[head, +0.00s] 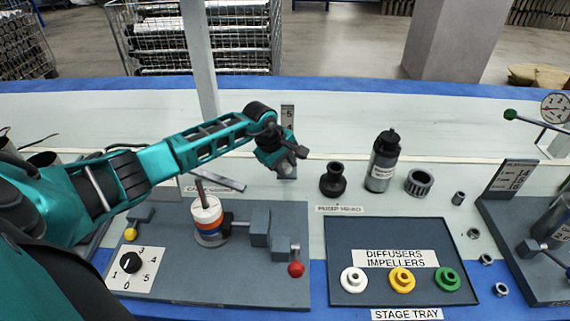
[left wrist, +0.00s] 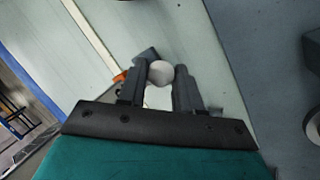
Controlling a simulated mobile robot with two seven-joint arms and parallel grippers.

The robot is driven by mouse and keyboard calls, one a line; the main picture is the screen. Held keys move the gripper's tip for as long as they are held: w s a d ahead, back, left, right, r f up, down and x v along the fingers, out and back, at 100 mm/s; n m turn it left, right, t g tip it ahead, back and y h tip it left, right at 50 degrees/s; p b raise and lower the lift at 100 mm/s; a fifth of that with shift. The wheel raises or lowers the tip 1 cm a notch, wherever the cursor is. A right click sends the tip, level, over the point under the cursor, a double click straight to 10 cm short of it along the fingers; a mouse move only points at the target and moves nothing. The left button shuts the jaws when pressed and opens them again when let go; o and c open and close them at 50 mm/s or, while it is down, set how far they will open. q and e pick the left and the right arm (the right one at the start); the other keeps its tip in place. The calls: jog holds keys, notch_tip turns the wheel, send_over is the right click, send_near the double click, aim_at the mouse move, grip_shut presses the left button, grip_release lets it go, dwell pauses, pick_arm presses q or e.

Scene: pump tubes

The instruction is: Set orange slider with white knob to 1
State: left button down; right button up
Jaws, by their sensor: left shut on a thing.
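My left gripper (head: 292,158) is at the upright grey scale plate (head: 287,113), in front of its lower part. The numbers 5 and 4 show on the plate above the gripper; the lower numbers are hidden behind it. In the left wrist view, the round white knob (left wrist: 160,72) sits between the two fingers of my left gripper (left wrist: 160,80), which are shut on it. A small bit of the orange slider (left wrist: 119,76) shows beside the left finger. In the head view the knob and slider are hidden by the gripper. My right gripper is in neither view.
Below the arm stands a grey station with a rotary dial (head: 131,262), a red knob (head: 296,269) and a white-and-orange stack (head: 207,215). A dark bottle (head: 383,160) and black fitting (head: 333,180) stand to the right. The stage tray (head: 345,235) holds three coloured rings.

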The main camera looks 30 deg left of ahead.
pick_arm(q)
jog(key=f+b, duration=0.1)
jog(key=f, duration=0.1)
jog(key=f+b, duration=0.1)
jog(key=shift+s+a+f, duration=0.2)
jog(key=shift+f, duration=0.15)
jog(key=shift+s+r, duration=0.1)
jog(key=c, duration=0.8)
grip_release()
jog(key=shift+r, duration=0.1)
jog(key=shift+r, duration=0.3)
jog(key=p+v, duration=0.2)
jog(key=v, duration=1)
jog(key=shift+p, duration=0.3)
jog(key=shift+d, duration=0.1)
